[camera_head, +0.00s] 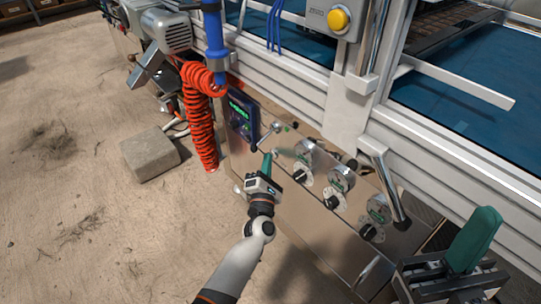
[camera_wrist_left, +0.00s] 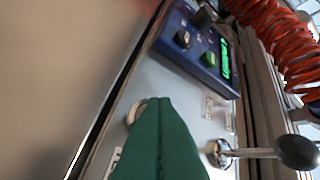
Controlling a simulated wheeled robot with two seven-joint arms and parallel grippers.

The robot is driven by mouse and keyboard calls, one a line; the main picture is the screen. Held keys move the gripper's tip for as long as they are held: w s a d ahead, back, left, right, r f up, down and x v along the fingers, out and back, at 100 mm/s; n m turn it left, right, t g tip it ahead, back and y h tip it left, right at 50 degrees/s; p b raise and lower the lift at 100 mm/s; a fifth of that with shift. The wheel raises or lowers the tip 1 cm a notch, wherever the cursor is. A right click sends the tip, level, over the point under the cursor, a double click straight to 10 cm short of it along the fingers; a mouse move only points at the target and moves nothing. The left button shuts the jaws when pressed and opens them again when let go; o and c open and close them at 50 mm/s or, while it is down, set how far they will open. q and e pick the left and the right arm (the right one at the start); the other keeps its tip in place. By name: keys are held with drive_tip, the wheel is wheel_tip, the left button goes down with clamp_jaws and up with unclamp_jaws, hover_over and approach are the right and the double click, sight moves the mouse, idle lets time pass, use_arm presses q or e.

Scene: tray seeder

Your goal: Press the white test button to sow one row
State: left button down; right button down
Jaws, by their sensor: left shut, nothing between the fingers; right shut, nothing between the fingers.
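My left gripper (camera_head: 267,163) is shut and empty, with its green fingers close to the metal control panel (camera_head: 262,190), just below the blue display box (camera_head: 240,118). In the left wrist view, the shut green fingers (camera_wrist_left: 160,110) fill the lower middle. A pale round part (camera_wrist_left: 135,108) shows just behind their left edge, partly hidden; it may be the white test button. I cannot tell whether the fingertips touch it. In the head view I cannot make out the button. My right gripper (camera_head: 474,238) is shut and empty at the lower right, away from the panel buttons.
A lever with a dark ball knob (camera_wrist_left: 297,152) stands right of the fingers in the wrist view. Several dials and gauges (camera_head: 342,179) line the panel to the right. An orange coiled hose (camera_head: 199,115) hangs left of it. A concrete block (camera_head: 150,153) lies on the floor.

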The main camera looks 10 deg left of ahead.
use_arm(q)
drive_tip(key=shift+s+a+p, duration=0.35)
drive_tip(key=shift+s+a, duration=0.15)
drive_tip(key=shift+s, duration=0.25)
drive_tip(key=s+a, duration=0.1)
drive_tip(key=s, duration=0.1)
drive_tip(key=s+a+p, duration=0.1)
drive_tip(key=s+a, duration=0.1)
idle(0.3)
idle(0.5)
